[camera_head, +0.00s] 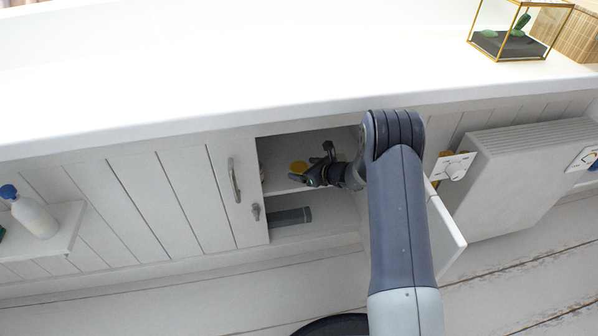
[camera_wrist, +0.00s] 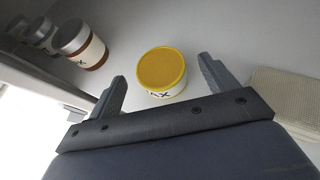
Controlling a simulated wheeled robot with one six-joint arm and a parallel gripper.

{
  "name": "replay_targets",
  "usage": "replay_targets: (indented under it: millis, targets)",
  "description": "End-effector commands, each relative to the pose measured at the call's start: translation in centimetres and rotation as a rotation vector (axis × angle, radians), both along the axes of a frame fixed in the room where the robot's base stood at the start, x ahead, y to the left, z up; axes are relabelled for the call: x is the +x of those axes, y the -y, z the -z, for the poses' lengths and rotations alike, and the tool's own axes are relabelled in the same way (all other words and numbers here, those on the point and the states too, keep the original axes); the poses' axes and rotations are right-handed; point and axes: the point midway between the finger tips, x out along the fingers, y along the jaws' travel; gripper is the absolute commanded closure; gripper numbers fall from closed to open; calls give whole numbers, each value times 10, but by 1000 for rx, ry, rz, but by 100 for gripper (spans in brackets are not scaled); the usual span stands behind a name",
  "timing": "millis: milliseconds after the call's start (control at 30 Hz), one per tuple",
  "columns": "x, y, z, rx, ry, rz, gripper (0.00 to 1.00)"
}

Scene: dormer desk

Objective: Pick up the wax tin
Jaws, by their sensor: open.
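The wax tin (camera_wrist: 162,70) is a small round tin with a yellow lid and a white side with dark lettering, partly cut off from view. It stands on a shelf inside the open cabinet. In the head view the tin (camera_head: 298,167) shows as a yellow spot beside my gripper. My gripper (camera_head: 316,165) reaches into the cabinet opening. In the wrist view my gripper (camera_wrist: 163,85) is open, one finger on each side of the tin. Neither finger appears to touch it.
A beige woven box (camera_wrist: 285,95) lies to the right. A grey cylinder (camera_head: 290,216) lies on the lower level. The open cabinet door (camera_head: 446,230) is right of my arm, near a radiator (camera_head: 530,165).

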Motion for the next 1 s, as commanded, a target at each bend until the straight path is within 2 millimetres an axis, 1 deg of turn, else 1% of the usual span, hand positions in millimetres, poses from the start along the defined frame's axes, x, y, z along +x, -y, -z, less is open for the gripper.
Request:
replay_targets:
  millis: [33, 200, 500, 1000]
  targets:
    - [6, -6, 7, -1, 2, -5, 19]
    - [19, -19, 15, -1, 1, -3, 19]
    - [22, -21, 15, 0, 1, -1, 19]
    - [22, -21, 15, 0, 0, -1, 60]
